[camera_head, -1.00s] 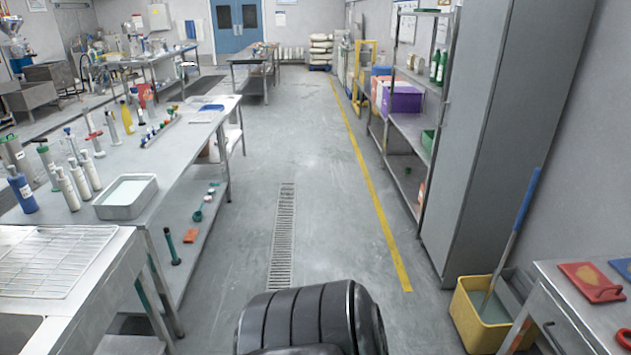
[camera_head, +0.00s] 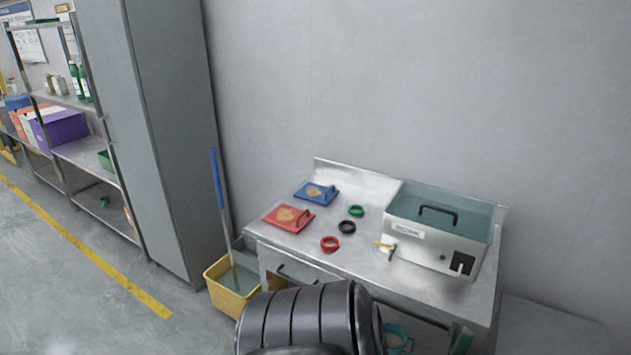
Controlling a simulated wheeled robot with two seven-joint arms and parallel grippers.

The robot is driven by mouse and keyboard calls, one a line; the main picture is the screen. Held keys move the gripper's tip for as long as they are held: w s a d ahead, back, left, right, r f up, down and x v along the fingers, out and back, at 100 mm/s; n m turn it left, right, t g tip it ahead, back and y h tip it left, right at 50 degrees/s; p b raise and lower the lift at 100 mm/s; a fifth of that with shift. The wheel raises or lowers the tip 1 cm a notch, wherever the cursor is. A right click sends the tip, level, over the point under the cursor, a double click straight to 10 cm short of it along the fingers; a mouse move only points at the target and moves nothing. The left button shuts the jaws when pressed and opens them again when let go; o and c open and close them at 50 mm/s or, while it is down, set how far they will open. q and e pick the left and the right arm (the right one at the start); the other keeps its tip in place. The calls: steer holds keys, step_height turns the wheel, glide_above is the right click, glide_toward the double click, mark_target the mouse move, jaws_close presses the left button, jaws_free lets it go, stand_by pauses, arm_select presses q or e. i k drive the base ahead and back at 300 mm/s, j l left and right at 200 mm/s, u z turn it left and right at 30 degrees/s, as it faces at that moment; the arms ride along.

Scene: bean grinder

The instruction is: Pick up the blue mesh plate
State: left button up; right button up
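The blue mesh plate (camera_head: 316,193) lies flat at the back left of a steel table (camera_head: 375,190) against the wall. It is a square blue frame with a tan middle and a handle on its right side. A similar red plate (camera_head: 288,217) lies just in front of it to the left. Neither of my grippers is in view, and nothing is touching the blue plate.
Red (camera_head: 330,243), black (camera_head: 346,227) and green (camera_head: 356,211) rings lie right of the plates. A steel machine (camera_head: 437,232) stands on the table's right. A yellow bucket (camera_head: 236,298) with a blue-handled mop (camera_head: 217,178) stands left, beside a tall grey cabinet (camera_head: 165,110).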

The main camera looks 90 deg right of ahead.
mark_target(310, 192)
steer(key=z, duration=2.85)
steer(key=i+j+z, duration=0.1)
steer(key=z, duration=0.4)
steer(key=j+z, duration=0.3)
steer(key=z, duration=0.2)
steer(key=i+j+z, duration=0.1)
steer(key=j+z, duration=0.15)
steer(key=z, duration=0.25)
